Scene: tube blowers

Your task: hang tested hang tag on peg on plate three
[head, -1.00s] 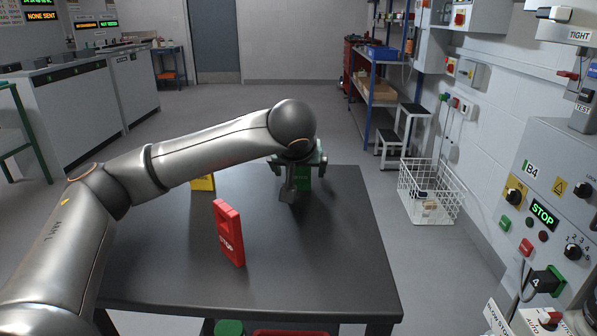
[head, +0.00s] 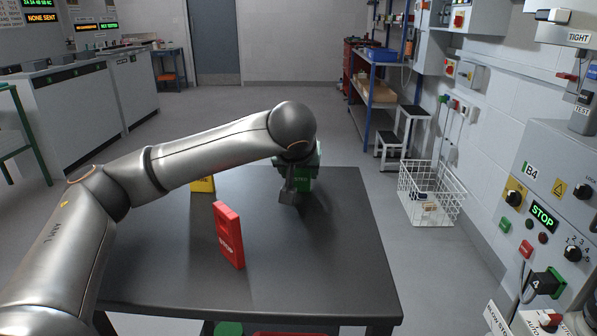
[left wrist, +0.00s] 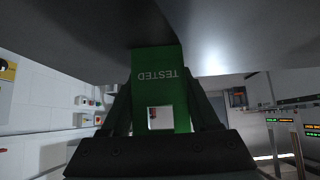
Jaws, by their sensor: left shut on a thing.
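The green tested hang tag (left wrist: 160,85) stands between the fingers of my left gripper (left wrist: 160,100) in the left wrist view. Its word TESTED reads upside down there, and a square hole shows near its end. In the head view the green tag (head: 303,183) stands at the far side of the dark table, and my left gripper (head: 303,165) is over it, partly hidden by my arm. The left gripper is shut on the tag. The peg and plate three cannot be made out. My right gripper is not in view.
A red STOP tag (head: 229,236) stands on the dark table (head: 330,260), and a yellow tag (head: 203,184) stands behind my arm. The table's right side is clear. A wire basket (head: 430,192) is on the floor to the right, near the wall panel B4 (head: 560,190).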

